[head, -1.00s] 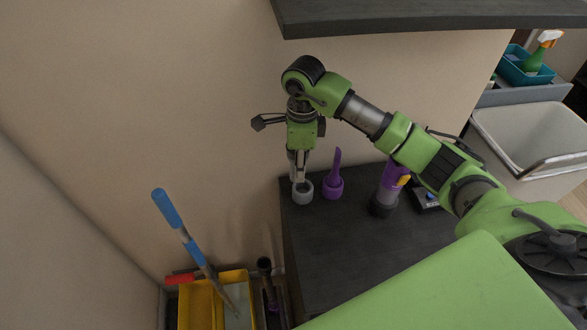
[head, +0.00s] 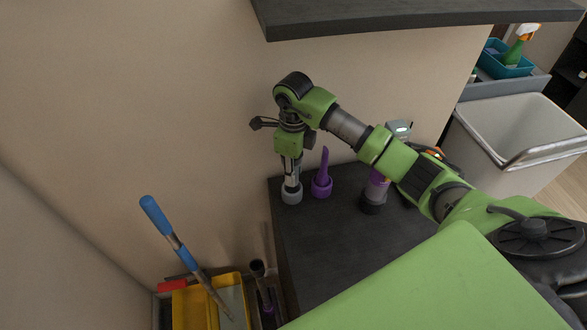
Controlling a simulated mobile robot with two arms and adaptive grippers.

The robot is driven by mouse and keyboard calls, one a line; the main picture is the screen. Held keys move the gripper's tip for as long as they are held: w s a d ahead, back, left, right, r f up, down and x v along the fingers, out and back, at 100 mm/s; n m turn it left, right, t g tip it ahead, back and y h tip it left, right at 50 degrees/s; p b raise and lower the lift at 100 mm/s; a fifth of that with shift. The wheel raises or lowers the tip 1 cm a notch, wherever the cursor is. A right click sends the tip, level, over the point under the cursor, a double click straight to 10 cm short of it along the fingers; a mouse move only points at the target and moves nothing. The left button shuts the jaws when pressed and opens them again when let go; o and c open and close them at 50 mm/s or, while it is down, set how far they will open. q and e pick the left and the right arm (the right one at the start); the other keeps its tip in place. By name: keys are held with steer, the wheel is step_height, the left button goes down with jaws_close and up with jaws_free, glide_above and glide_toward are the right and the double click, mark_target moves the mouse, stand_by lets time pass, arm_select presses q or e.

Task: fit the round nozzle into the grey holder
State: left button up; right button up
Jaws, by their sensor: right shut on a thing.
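The grey holder (head: 292,196) is a small round cup near the left back corner of the dark counter. My right gripper (head: 291,181) points straight down right over it, with its fingertips at the cup's rim. The gripper is shut on the round nozzle, which is mostly hidden between the fingers and the rim. I cannot tell how deep the nozzle sits in the cup. My left gripper is not in view.
A purple holder (head: 322,189) with a tall purple nozzle (head: 325,163) stands close to the right of the grey one. A purple and black device (head: 373,200) stands farther right. The dark counter's (head: 315,240) front is clear. A shelf (head: 400,15) overhangs the back.

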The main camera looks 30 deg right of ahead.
steer(key=shift+f, duration=0.3)
steer(key=shift+f+b, duration=1.05)
steer(key=shift+b, duration=0.1)
stand_by(1.2)
steer(key=shift+f+b, duration=0.3)
steer(key=shift+f, duration=0.1)
steer(key=shift+f+b, duration=0.45)
stand_by(0.4)
steer(key=shift+s+f, duration=0.2)
steer(key=shift+f, duration=0.15)
stand_by(0.4)
